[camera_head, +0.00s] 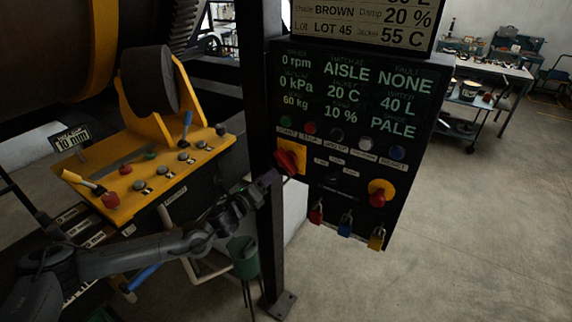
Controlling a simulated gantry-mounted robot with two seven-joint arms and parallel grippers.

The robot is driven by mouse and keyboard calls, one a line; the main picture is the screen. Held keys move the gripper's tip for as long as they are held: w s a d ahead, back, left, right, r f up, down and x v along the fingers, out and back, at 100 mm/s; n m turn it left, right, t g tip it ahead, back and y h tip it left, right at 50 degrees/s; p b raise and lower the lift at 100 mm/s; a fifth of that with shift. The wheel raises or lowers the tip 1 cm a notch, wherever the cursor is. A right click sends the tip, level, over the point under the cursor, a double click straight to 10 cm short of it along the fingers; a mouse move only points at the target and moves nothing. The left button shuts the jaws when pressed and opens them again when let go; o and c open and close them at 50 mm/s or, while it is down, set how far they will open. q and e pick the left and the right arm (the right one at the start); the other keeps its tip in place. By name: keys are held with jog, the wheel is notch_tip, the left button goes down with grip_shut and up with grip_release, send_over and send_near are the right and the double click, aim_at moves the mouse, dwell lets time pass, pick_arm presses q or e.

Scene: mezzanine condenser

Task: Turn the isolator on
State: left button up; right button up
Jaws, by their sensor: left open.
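The isolator (289,160) is a red rotary handle on a yellow square plate, at the left side of the black control panel (340,220). Its handle sits tilted, slanting down to the right. My left gripper (268,181) is open and empty. In the picture it is just below and left of the isolator, in front of the dark post; I cannot tell its distance from the panel. My right gripper is not in view.
The panel has a row of buttons (337,136), a red knob on a yellow disc (381,193) and hanging padlocks (345,224). A dark post (272,240) stands beside it. A yellow console (150,175) with levers is at left.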

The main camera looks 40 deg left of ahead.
aim_at(282, 162)
pick_arm(q)
jog(key=w, duration=0.2)
jog(key=w+p, duration=0.1)
jog(key=w, duration=0.5)
jog(key=shift+w+a+r, duration=0.15)
jog(key=shift+w+a, duration=0.1)
jog(key=shift+a, duration=0.15)
jog(key=shift+w+a, duration=0.15)
jog(key=shift+w, duration=0.85)
grip_shut()
